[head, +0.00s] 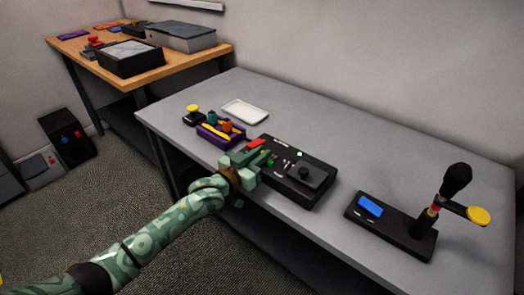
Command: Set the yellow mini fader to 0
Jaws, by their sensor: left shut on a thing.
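A black control panel (318,181) lies on the grey table, with a dark knob (303,172), small light-coloured controls and a red part (257,142) at its left end. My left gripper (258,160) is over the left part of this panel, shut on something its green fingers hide. I cannot make out a yellow mini fader on the panel; the gripper covers part of its left side. My right gripper is not in view.
A purple holder (209,138) with yellow and orange parts, a yellow-topped button (192,112) and a white tray (245,111) stand behind the gripper. The grey table (345,130) is clear behind the panel.

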